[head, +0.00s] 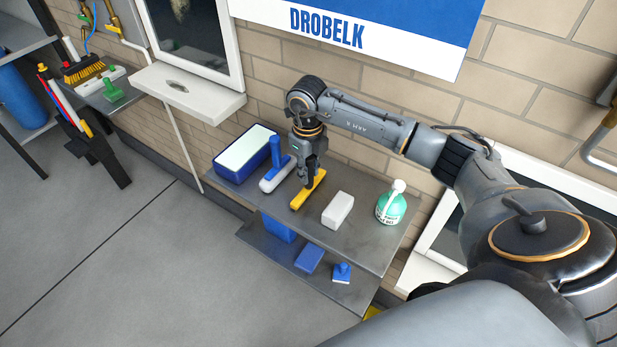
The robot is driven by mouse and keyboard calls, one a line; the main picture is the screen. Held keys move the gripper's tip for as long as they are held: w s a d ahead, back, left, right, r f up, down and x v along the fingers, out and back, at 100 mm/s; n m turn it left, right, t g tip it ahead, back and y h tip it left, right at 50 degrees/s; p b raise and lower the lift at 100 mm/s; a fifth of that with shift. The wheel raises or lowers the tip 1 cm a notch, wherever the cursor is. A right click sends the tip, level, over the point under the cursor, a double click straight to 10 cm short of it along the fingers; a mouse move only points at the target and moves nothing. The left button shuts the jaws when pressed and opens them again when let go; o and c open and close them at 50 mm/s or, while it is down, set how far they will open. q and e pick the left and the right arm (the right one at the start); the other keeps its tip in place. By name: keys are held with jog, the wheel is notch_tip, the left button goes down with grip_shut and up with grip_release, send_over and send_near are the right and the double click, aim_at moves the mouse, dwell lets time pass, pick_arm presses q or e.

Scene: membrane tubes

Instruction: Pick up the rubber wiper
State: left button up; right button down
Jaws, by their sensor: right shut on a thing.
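A yellow bar-shaped tool, apparently the rubber wiper (303,197), is at the middle of the grey upper shelf (352,246). My right gripper (309,179) points down over it from the wall side and is shut on its upper middle part. The fingers hide the part of the wiper between them. I cannot tell whether the wiper still touches the shelf. My left gripper is not in view.
Close left of the wiper are a blue-handled white tool (275,178) and a blue tray (233,168). A lower shelf holds blue items (309,259). The brick wall stands close behind.

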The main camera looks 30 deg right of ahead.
aim_at(309, 161)
jog(key=shift+r, duration=0.1)
jog(key=shift+w+r, duration=0.1)
jog(key=shift+r, duration=0.15)
jog(key=r+b, duration=0.1)
jog(key=r, duration=0.1)
jog(key=shift+s+r+b, duration=0.2)
jog(key=shift+r+b, duration=0.2)
jog(key=s+a+r+b, duration=0.2)
jog(key=s+a+r, duration=0.3)
jog(key=s+r, duration=0.4)
jog(key=s, duration=0.4)
jog(key=shift+r, duration=0.25)
jog(key=shift+w, duration=0.1)
jog(key=c, duration=2)
grip_release()
grip_shut()
